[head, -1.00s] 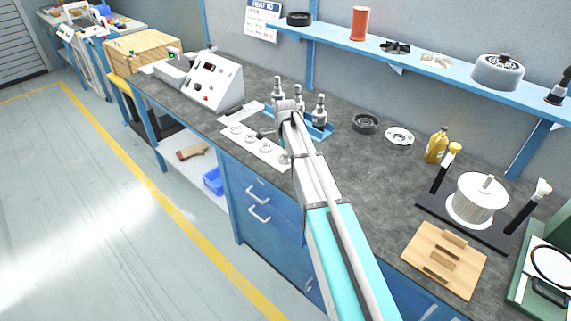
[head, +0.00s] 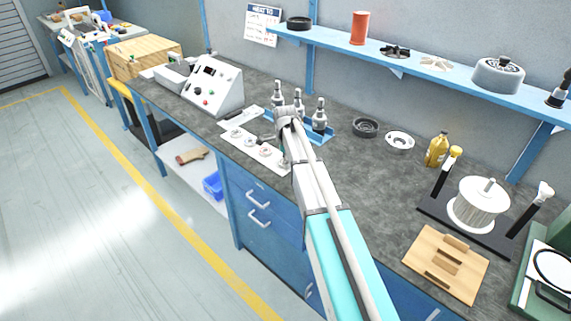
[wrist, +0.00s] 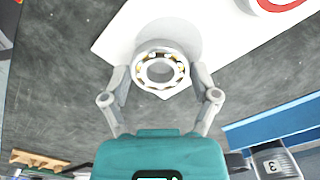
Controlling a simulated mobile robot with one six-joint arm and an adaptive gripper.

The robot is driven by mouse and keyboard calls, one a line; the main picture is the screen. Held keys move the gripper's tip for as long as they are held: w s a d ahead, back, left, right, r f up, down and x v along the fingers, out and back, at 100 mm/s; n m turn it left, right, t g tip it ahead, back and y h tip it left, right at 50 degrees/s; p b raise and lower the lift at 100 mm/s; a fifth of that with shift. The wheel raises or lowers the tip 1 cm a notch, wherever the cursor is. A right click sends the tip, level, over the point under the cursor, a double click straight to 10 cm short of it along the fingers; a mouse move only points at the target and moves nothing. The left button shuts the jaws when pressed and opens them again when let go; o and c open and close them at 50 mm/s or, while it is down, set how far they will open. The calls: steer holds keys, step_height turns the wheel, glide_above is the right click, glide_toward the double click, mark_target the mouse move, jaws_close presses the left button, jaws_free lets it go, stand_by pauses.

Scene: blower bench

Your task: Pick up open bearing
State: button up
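The open bearing (wrist: 160,72) is a pale ring with brass-coloured balls showing, in the middle of the wrist view. It is at the end of a white strip (wrist: 110,40), over a grey round shape that may be a stand or a shadow. My gripper (wrist: 160,76) is open, with one finger on each side of the bearing. Narrow gaps seem to show between fingers and ring. In the head view the white strip (head: 227,138) lies at the bench's front edge with several rings on it. My arm hides part of its right end.
A blue rack (head: 318,137) with several upright tools stands just behind the strip; it also shows in the wrist view (wrist: 285,115). A control box (head: 212,88) stands to the left. A dark ring (head: 365,127) and a pale ring (head: 399,140) lie to the right.

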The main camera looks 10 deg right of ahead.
steer(key=c, duration=0.7)
steer(key=shift+r, duration=0.15)
step_height(320, 180, up, 3)
steer(key=p, duration=0.3)
steer(key=s+r+p, duration=0.9)
steer(key=s+p, duration=0.1)
steer(key=s, duration=0.4)
steer(key=shift+r, duration=0.35)
